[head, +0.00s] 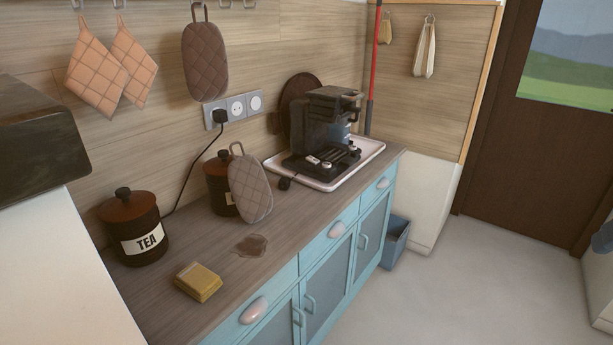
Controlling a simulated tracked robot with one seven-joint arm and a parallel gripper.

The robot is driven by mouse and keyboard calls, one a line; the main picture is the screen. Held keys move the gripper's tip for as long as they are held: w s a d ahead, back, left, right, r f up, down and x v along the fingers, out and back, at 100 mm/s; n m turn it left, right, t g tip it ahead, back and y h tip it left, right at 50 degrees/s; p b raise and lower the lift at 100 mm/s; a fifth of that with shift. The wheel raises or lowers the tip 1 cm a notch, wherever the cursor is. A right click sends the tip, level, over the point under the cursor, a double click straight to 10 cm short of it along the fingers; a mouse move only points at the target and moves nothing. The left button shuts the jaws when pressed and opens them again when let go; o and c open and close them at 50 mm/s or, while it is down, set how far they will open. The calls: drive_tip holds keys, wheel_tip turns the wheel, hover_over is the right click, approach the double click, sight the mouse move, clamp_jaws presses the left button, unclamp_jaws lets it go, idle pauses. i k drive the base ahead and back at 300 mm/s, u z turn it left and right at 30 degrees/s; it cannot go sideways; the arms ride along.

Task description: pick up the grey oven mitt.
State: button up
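The grey oven mitt (250,188) is quilted, with a hanging loop at its top. It is upright and slightly tilted at the middle of the wooden counter (300,208). It partly covers a dark canister with a brown lid (217,172) behind it and seems to lean on it; I cannot tell if they touch. My gripper is not in view.
A coffee machine (322,125) stands on a white tray (372,150). The right floor is clear.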

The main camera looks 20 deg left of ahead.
sight(249, 185)
drive_tip(key=z, duration=0.6)
drive_tip(key=i, duration=1.9)
drive_tip(key=u, duration=2.75)
drive_tip(key=i, duration=0.25)
drive_tip(key=u, duration=1.65)
